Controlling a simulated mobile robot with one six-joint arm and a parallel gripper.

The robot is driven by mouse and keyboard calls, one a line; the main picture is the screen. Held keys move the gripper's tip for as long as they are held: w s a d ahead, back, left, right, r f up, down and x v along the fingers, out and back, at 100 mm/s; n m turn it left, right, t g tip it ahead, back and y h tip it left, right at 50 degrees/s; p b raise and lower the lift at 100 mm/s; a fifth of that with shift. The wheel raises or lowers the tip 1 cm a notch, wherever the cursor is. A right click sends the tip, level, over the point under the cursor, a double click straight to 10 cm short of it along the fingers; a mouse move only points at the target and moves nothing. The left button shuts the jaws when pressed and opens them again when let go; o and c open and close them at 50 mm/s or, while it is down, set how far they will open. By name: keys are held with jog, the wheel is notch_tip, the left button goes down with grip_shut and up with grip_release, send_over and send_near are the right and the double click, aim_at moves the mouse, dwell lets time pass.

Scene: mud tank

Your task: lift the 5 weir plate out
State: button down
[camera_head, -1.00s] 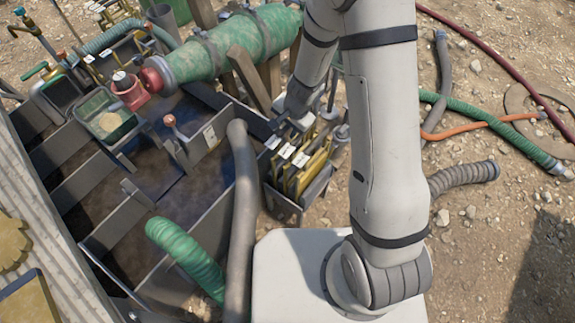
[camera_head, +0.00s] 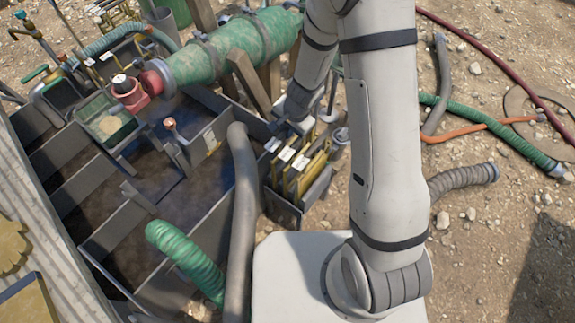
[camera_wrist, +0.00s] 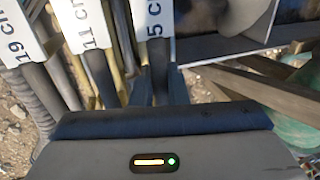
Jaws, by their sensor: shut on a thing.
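The weir plate marked 5 cm shows in the wrist view by its white label (camera_wrist: 153,18) and dark upper bar. It is the rightmost of three labelled plates there. My gripper (camera_wrist: 159,84) is shut on this plate's dark bar, one finger on each side. In the head view my gripper (camera_head: 297,122) is small and partly hidden at the far end of the plate rack (camera_head: 284,211). The rack's yellowish plates stand on edge with white labels. How far the 5 plate sits in the rack cannot be told.
The 11 cm plate (camera_wrist: 92,24) and 19 cm plate (camera_wrist: 17,35) stand close beside it. The compartmented mud tank (camera_head: 106,234) lies left of the rack. A grey hose (camera_head: 243,210) runs between them. A wooden beam (camera_head: 250,78) and green cylinder (camera_head: 228,45) stand close behind.

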notch_tip(320, 180, up, 18)
jog(key=p, duration=1)
jog(key=shift+p, duration=0.3)
jog(key=shift+r, duration=0.1)
notch_tip(320, 180, up, 19)
jog(key=p, duration=1.8)
jog(key=shift+r, duration=0.15)
